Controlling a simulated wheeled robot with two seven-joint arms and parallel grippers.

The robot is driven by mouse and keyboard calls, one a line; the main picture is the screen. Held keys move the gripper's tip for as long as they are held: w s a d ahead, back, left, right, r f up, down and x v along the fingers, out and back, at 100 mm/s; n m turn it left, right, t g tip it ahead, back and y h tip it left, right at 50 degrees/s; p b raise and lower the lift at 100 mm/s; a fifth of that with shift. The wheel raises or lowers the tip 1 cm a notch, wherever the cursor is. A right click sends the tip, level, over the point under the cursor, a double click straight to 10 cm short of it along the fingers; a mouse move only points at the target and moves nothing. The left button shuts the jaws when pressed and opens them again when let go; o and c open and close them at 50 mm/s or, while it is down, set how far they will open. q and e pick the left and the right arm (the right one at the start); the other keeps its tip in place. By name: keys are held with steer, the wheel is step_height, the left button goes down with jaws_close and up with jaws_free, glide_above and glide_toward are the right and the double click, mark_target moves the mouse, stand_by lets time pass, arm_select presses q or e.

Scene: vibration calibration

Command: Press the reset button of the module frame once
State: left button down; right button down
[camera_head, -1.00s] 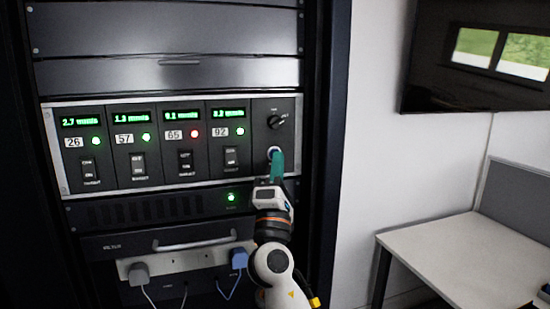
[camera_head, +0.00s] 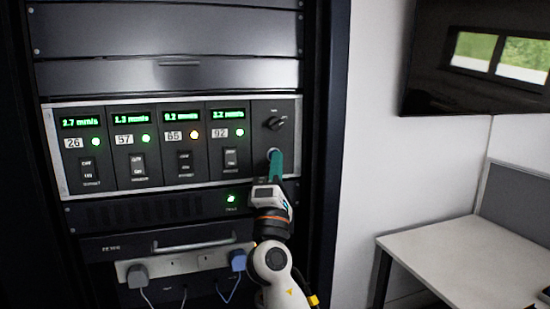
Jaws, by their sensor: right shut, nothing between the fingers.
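The module frame (camera_head: 257,187) is a light-edged panel in the rack with several modules side by side. Each module has a green display, a lamp and a rocker switch. The lamp of module 65 (camera_head: 194,134) is amber; the lamps of 26, 57 and 92 are green. At the right is a panel with a dark knob (camera_head: 275,123) above and the reset button (camera_head: 270,152) below, mostly hidden. My right gripper (camera_head: 274,156) is shut and empty, its teal fingers at the button; I cannot tell whether they touch it. My left gripper is not in view.
Below the frame is a dark vented unit (camera_head: 140,212) with a green lamp, then a drawer handle (camera_head: 195,244) and a power strip with plugs (camera_head: 238,260). A white table (camera_head: 450,250) stands at the right, and a dark screen (camera_head: 475,60) hangs on the wall.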

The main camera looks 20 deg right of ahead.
steer(key=shift+s, duration=0.15)
steer(key=shift+s+p, duration=0.3)
steer(key=shift+s, duration=0.3)
steer(key=s+p, duration=0.2)
steer(key=s, duration=0.3)
steer(key=shift+d, duration=0.15)
stand_by(0.4)
stand_by(0.4)
